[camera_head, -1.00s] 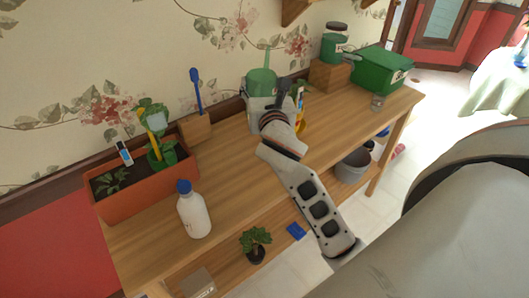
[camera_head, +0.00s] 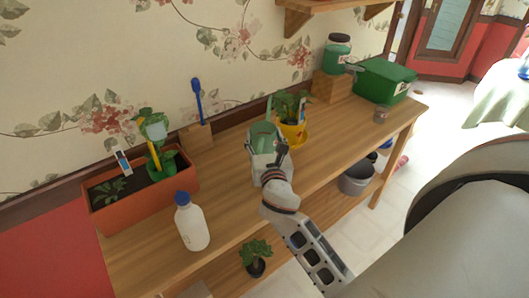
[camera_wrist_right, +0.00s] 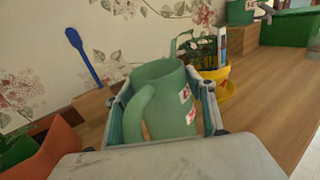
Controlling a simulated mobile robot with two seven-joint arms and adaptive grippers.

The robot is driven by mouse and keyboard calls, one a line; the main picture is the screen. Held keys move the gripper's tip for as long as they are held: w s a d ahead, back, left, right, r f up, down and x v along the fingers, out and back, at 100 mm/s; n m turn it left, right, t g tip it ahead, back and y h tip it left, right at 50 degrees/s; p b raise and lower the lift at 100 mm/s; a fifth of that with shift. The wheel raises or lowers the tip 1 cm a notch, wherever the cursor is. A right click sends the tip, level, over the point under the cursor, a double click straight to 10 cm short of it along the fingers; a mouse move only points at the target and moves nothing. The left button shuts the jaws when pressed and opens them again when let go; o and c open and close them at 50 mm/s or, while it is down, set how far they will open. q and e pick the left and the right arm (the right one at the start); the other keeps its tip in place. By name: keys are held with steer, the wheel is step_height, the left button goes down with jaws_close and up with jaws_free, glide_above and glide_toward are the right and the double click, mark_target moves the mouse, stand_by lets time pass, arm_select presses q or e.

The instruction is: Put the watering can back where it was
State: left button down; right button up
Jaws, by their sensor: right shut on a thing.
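The pale green watering can (camera_head: 262,134) is over the middle of the wooden table. My right gripper (camera_head: 267,160) is shut on it. In the right wrist view the watering can (camera_wrist_right: 160,98) stands between the two fingers, its handle toward the camera and its spout pointing away. It looks about upright. Its base is hidden by my gripper, so I cannot tell if it touches the table top. A yellow pot with a plant (camera_head: 292,128) stands just behind it to the right. My left gripper is not in view.
On the table (camera_head: 330,135) are an orange planter (camera_head: 150,192), a white bottle with blue cap (camera_head: 192,225), a wooden block with a blue tool (camera_head: 197,137), a green box (camera_head: 383,82) and a small glass jar (camera_head: 381,116). Bare table lies right of the can.

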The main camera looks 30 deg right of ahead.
steer(key=shift+f, duration=0.55)
step_height(320, 180, down, 4)
steer(key=shift+b, duration=0.9)
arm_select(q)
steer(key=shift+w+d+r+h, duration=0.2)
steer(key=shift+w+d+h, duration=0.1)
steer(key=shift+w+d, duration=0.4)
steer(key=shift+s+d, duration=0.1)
arm_select(e)
steer(key=shift+r, duration=0.1)
steer(key=o, duration=1.2)
steer(key=shift+f, duration=0.25)
steer(key=shift+c, duration=0.2)
steer(key=o, duration=0.4)
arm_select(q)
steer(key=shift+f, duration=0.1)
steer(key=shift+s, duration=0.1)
arm_select(e)
steer(key=shift+r, duration=0.1)
